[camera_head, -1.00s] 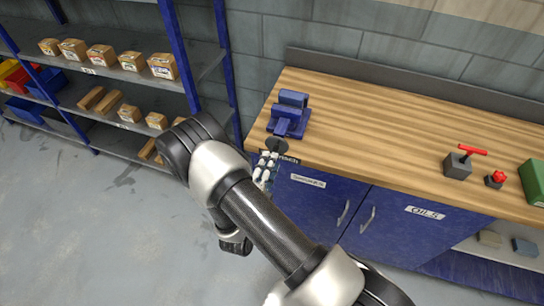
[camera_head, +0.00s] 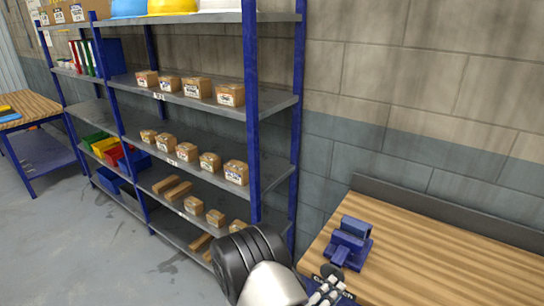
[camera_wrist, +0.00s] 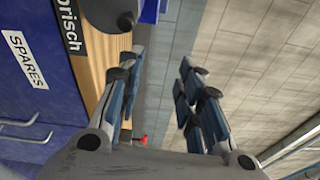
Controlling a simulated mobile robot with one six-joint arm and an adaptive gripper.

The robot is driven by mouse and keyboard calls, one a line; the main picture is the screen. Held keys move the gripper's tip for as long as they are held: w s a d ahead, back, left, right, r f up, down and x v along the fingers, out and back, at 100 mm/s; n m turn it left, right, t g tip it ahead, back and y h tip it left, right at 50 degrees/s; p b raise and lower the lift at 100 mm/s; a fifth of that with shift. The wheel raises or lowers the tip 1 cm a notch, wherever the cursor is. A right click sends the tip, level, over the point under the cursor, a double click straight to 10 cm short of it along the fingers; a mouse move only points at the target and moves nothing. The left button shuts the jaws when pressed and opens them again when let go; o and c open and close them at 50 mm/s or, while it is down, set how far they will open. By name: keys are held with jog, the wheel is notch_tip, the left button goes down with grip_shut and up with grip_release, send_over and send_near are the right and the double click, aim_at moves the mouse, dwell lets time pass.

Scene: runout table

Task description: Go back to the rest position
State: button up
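My gripper (camera_wrist: 160,70) shows in the wrist view with its two fingers apart and nothing between them. It hangs close beside the wooden edge of the workbench (camera_wrist: 92,40) and the blue cabinet front (camera_wrist: 30,95) labelled SPARES. In the head view my dark and pale arm links fill the bottom middle, in front of the shelf and left of the workbench (camera_head: 450,275).
A blue vise (camera_head: 350,243) stands on the workbench's left end, close to my arm. A blue-framed shelf (camera_head: 252,120) with boxes stands behind my arm. Another table (camera_head: 25,108) is at far left. The grey floor (camera_head: 75,240) at left is clear.

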jog(key=s+d+r+m+g+h, duration=0.2)
jog(key=s+d+r+m+g, duration=0.95)
jog(key=m, duration=0.75)
jog(key=s+a+r+m+g+y+b, duration=0.2)
jog(key=s+a+r+m+g+y, duration=0.15)
jog(key=s+m+y, duration=0.65)
jog(key=s+a+r+m+t+y, duration=0.1)
jog(key=a+r+m+t+y, duration=0.1)
jog(key=a+m, duration=0.3)
jog(key=s+a+r+m+t+y, duration=0.1)
jog(key=a+r+m+t+y, duration=0.2)
jog(key=m, duration=0.6)
jog(key=a+t, duration=0.2)
jog(key=shift+a+r+m+b, duration=0.15)
jog(key=shift+a+m+b, duration=0.15)
jog(key=shift+b, duration=0.05)
